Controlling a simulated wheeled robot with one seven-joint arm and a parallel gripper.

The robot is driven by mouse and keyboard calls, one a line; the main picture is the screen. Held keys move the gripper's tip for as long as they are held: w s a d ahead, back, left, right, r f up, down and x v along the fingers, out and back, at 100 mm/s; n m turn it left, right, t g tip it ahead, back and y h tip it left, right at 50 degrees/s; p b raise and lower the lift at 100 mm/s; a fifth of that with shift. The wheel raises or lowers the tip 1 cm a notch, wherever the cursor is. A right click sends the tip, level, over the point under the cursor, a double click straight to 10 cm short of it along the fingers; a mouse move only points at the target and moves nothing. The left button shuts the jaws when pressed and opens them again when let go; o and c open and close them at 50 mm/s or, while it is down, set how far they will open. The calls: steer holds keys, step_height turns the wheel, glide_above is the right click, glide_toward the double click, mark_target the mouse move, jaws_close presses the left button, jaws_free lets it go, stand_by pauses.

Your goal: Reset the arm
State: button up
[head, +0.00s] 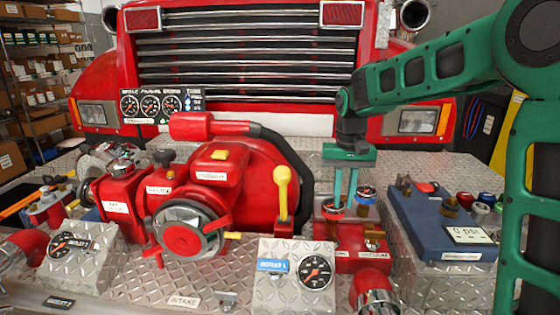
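My green arm comes in from the right side of the head view. My gripper (345,204) hangs from it and points straight down over the right part of the pump deck. Its two thin teal fingers stand apart with a narrow gap between them, and I see nothing held in it.
A yellow-knobbed lever (282,190) stands just left of the gripper. The red pump (215,190) fills the middle. A blue box with a display (430,225) is at the right. An outlet gauge panel (297,277) is in front. The truck grille (240,50) rises behind.

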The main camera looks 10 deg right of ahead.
steer(key=s+d+r+m, duration=0.1)
steer(key=s+d, duration=0.7)
steer(key=s+d+f+m, duration=0.1)
steer(key=s+d, duration=0.3)
steer(key=s, duration=0.9)
steer(key=s+d+f+m, duration=0.2)
steer(key=s+d+f, duration=0.2)
steer(key=s, duration=0.9)
steer(key=shift+d, duration=0.45)
steer(key=shift+s, duration=0.15)
